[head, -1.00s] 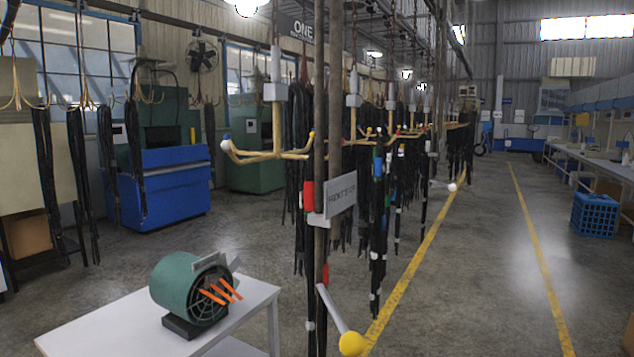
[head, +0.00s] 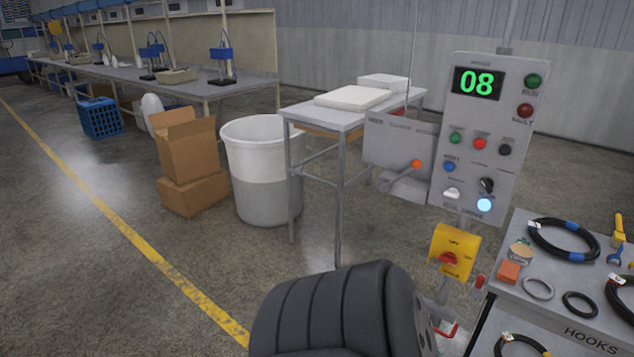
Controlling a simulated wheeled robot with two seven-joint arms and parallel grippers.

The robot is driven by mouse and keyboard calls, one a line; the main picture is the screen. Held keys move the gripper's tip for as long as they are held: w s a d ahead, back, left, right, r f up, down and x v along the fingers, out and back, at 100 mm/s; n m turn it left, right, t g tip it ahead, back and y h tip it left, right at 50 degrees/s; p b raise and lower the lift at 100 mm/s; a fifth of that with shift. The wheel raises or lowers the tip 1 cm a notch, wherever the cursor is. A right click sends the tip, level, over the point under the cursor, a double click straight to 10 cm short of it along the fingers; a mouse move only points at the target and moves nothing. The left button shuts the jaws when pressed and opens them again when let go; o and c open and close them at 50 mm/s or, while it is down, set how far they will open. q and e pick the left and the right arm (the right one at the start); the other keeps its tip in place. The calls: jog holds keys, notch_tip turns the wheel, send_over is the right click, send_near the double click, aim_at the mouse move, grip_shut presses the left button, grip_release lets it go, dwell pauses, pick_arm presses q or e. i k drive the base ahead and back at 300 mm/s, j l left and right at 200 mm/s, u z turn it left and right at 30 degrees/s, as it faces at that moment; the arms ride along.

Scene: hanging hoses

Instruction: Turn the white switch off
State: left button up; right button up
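A grey control panel (head: 486,140) stands at the right in the head view, with a green "08" display (head: 477,83) at its top. A small white switch (head: 451,193) sits at its lower left. Its exact position is too small to tell. A pale, glowing round light (head: 484,204) is to its right, lit, and a black knob (head: 486,185) is just above that light. Neither of my grippers is in view.
A black ribbed seat back (head: 335,312) stands in front, below and left of the panel. A yellow box with a red knob (head: 453,252) is under the panel. A hose table (head: 560,317) is at right; a white bin (head: 262,165) and cartons (head: 190,160) are left.

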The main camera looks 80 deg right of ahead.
aim_at(453, 192)
jog(key=z, duration=3.5)
jog(key=i+j+z, duration=0.1)
jog(key=i+j, duration=0.2)
jog(key=i, duration=0.15)
